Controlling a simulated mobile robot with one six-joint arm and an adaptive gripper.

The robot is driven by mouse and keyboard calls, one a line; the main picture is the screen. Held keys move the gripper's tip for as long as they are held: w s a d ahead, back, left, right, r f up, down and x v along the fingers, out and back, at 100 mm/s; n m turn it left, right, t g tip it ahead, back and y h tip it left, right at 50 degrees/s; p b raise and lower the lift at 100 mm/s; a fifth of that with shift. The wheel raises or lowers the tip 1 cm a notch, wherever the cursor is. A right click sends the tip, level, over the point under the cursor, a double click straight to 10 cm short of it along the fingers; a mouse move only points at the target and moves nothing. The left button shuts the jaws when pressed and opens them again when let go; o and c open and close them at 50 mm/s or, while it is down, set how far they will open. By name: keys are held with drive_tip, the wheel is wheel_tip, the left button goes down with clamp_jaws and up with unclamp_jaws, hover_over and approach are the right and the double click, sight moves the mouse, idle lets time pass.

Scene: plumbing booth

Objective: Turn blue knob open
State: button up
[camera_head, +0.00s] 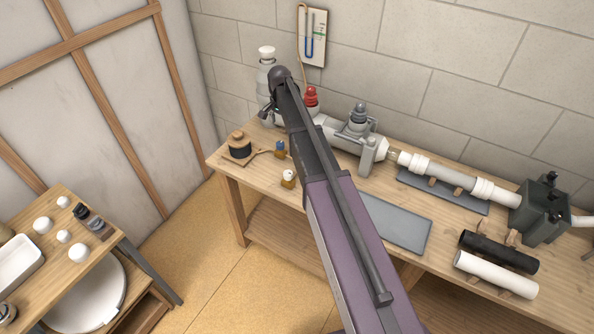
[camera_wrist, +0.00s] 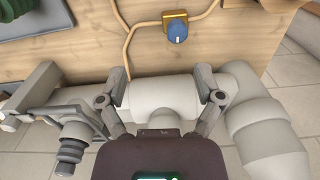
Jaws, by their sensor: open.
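The blue knob (camera_head: 280,146) sits on a small brass-coloured fitting on the workbench, left of my arm in the head view. In the wrist view the blue knob (camera_wrist: 177,31) is at top centre, with a white mark on its top and thin tan pipe running from the fitting. My gripper (camera_wrist: 166,88) is open, its two fingers spread over the thick white pipe, with the knob beyond the fingertips and apart from them. Nothing shows held. In the head view my arm hides most of the gripper.
The white pipe assembly (camera_head: 341,138) runs along the wall, with a red-topped fitting (camera_head: 311,96) near my arm. A white-topped fitting (camera_head: 288,177) and a round dark piece on a wooden base (camera_head: 240,146) stand near the knob. Grey mats lie further right.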

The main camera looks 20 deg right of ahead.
drive_tip(key=s+n, duration=0.7)
drive_tip(key=s, duration=1.7)
drive_tip(key=shift+f, duration=0.3)
drive_tip(key=shift+a, duration=0.1)
drive_tip(key=n, duration=0.2)
hover_over(280, 143)
drive_tip(key=shift+r, duration=0.35)
drive_tip(key=shift+f, duration=0.1)
wheel_tip(280, 143, down, 14)
drive_tip(key=b, duration=1.3)
drive_tip(key=shift+r+b, duration=0.2)
drive_tip(key=shift+b, duration=0.1)
drive_tip(key=c, duration=1.2)
